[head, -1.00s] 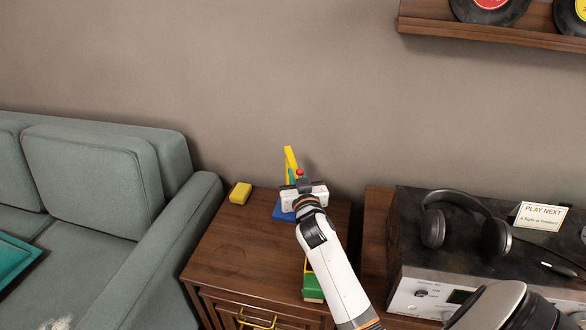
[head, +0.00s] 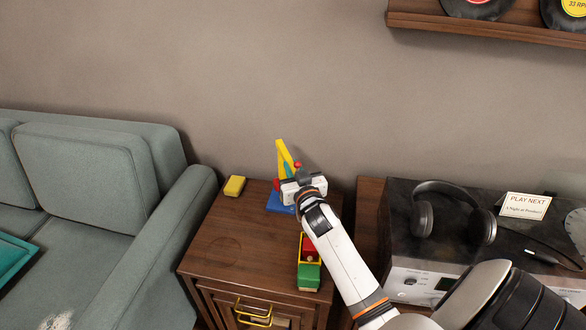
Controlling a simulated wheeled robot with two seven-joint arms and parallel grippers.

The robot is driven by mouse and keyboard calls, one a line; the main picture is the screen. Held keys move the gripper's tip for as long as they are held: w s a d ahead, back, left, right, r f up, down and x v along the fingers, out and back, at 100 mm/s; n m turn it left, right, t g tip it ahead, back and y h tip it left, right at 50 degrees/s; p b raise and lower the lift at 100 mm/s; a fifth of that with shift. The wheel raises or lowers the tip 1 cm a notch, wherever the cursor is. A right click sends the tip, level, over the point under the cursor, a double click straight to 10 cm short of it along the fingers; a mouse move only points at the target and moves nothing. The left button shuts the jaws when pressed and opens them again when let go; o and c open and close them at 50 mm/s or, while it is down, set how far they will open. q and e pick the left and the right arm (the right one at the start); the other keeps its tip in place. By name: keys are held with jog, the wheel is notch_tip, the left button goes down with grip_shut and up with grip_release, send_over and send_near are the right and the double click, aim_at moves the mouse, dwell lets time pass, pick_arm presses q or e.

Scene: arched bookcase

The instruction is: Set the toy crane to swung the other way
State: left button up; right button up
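The toy crane stands at the back of the small wooden cabinet, with a yellow boom (head: 281,150) pointing up and slightly left and a blue base (head: 275,205) below. A red knob (head: 298,165) shows beside the boom. My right gripper (head: 296,181) is at the crane, in front of its middle. The gripper body and arm hide its fingers and part of the crane, so I cannot see whether it is open or shut, or touching. My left gripper is not in view.
A yellow block (head: 235,186) lies left of the crane. A green, red and yellow toy truck (head: 309,275) stands at the cabinet's (head: 225,240) right front. The sofa (head: 150,240) is at left; headphones (head: 425,222) rest on a stereo at right.

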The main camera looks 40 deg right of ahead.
jog(key=o, duration=0.4)
jog(key=shift+o, duration=0.2)
jog(key=shift+s+a, duration=0.15)
jog(key=shift+s, duration=0.1)
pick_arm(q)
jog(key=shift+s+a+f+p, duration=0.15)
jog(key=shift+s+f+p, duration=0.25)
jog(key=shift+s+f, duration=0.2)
pick_arm(e)
jog(key=v, duration=1.1)
jog(key=shift+s, duration=0.2)
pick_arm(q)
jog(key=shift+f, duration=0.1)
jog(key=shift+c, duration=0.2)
